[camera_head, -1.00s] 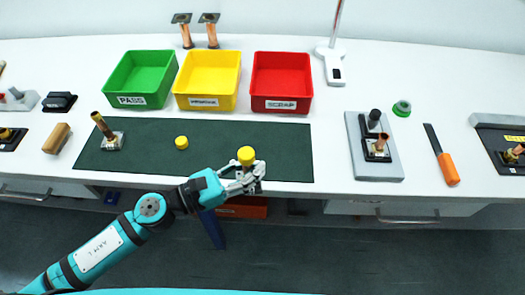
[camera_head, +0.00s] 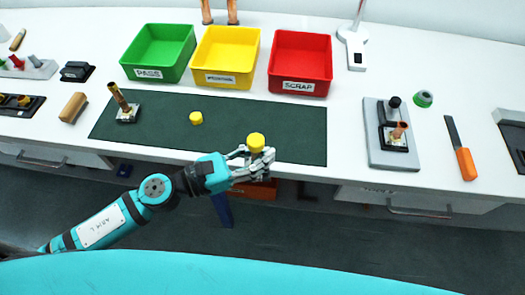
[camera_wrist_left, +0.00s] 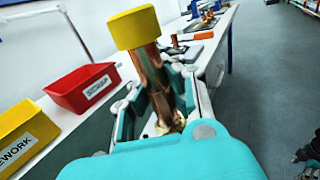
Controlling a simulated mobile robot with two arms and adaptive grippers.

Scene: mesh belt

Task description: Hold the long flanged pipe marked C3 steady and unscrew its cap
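A copper pipe (camera_wrist_left: 157,85) with a yellow cap (camera_wrist_left: 131,27) on its top end stands at the near right part of the dark green mat (camera_head: 200,140). The cap also shows in the head view (camera_head: 256,142). My left gripper (camera_head: 253,160) reaches it from the left, and in the wrist view its fingers lie on both sides of the pipe below the cap, seemingly shut on it. The pipe's lower end is partly hidden by the gripper, and no C3 marking is readable.
A loose yellow cap (camera_head: 196,118) and an uncapped copper pipe on a base (camera_head: 122,105) are on the mat. Green (camera_head: 150,74), yellow (camera_head: 222,79) and red (camera_head: 298,87) bins stand behind. An orange-handled tool (camera_head: 466,163) lies at right. The mat's middle is mostly clear.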

